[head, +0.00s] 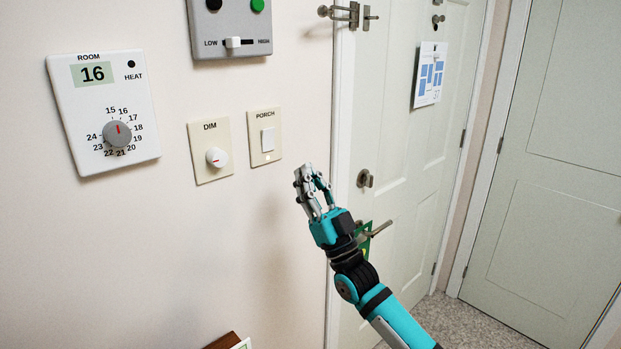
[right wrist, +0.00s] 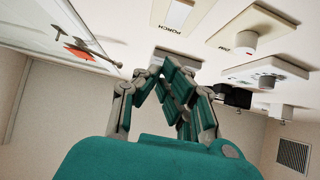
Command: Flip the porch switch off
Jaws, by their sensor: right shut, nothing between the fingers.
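The porch switch (head: 268,139) is a white rocker on a cream wall plate labelled PORCH. A small pale light spot shows below the rocker; I cannot tell which way the rocker is tilted. The porch plate also shows at the top of the right wrist view (right wrist: 180,14). My right gripper (head: 307,170) is shut and empty, with its fingers pointing up. In the head view it appears to the right of and a little below the porch plate, apart from it. Its closed fingers fill the middle of the right wrist view (right wrist: 168,72). My left gripper is not in view.
The dim knob (head: 216,157) is on a plate left of the porch plate. A thermostat (head: 148,110) hangs farther left, and a grey slider panel (head: 215,50) above. A white door (head: 410,130) with knob and handle stands right. The wall below the plates is clear.

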